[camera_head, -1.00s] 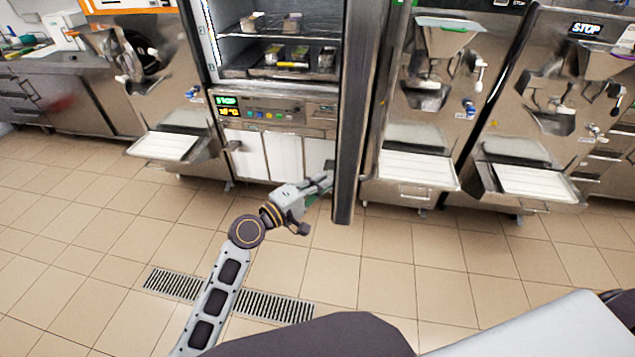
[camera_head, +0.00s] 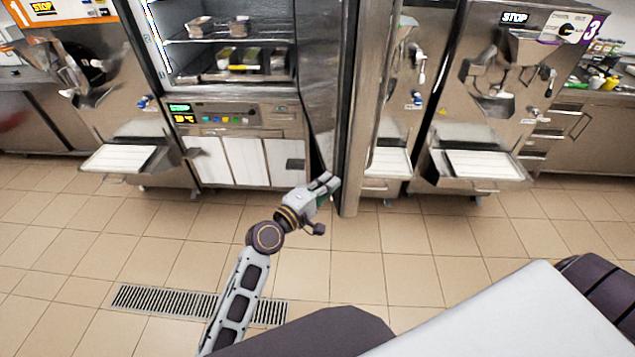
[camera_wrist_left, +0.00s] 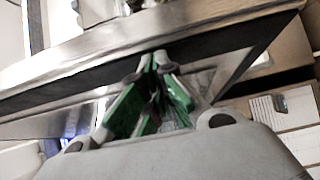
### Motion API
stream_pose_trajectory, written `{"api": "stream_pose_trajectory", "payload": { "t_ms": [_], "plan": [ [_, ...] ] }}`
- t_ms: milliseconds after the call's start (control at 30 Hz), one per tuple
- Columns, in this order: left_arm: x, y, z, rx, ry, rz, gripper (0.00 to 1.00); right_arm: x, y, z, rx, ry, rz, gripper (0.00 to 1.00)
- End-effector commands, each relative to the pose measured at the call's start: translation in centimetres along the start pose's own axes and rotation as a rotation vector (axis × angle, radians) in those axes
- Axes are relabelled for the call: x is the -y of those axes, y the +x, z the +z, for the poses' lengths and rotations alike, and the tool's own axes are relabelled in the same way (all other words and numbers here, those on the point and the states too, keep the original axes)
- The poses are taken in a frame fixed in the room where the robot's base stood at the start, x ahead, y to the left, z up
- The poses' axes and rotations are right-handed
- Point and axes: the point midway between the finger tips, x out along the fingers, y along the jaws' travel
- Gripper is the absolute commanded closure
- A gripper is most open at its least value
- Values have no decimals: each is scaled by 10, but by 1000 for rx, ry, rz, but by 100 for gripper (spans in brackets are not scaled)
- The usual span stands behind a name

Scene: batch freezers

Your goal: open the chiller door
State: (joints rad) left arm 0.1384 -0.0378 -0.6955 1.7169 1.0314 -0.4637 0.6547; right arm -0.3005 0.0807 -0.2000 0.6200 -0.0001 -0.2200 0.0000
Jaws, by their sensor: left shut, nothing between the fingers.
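The chiller (camera_head: 238,113) stands in the middle-left of the head view, its lit interior with shelves exposed. Its door (camera_head: 345,110) is swung out, seen nearly edge-on at the right of the opening. My left gripper (camera_head: 330,182) is shut and empty at the lower inner side of the door. In the left wrist view the green-padded fingers (camera_wrist_left: 152,70) are close together against the door's edge (camera_wrist_left: 150,35); whether they touch it I cannot tell. My right gripper is not in view.
Batch freezers with white trays (camera_head: 476,165) stand right of the door, and another machine with a tray (camera_head: 118,158) stands left. The tiled floor in front is clear, with a drain grate (camera_head: 195,303) set in it.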

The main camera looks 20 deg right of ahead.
Motion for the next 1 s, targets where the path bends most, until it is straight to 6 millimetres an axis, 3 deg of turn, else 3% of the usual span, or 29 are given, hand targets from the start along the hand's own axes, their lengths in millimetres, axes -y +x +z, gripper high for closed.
{"api": "stream_pose_trajectory", "payload": {
  "t_ms": [300, 1000],
  "plan": [
    [0, 11, 8, 0, 0, 0, 100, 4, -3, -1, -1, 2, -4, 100],
    [0, 11, 7, -1, 0, 0, 100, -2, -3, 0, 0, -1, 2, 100]
  ]
}}
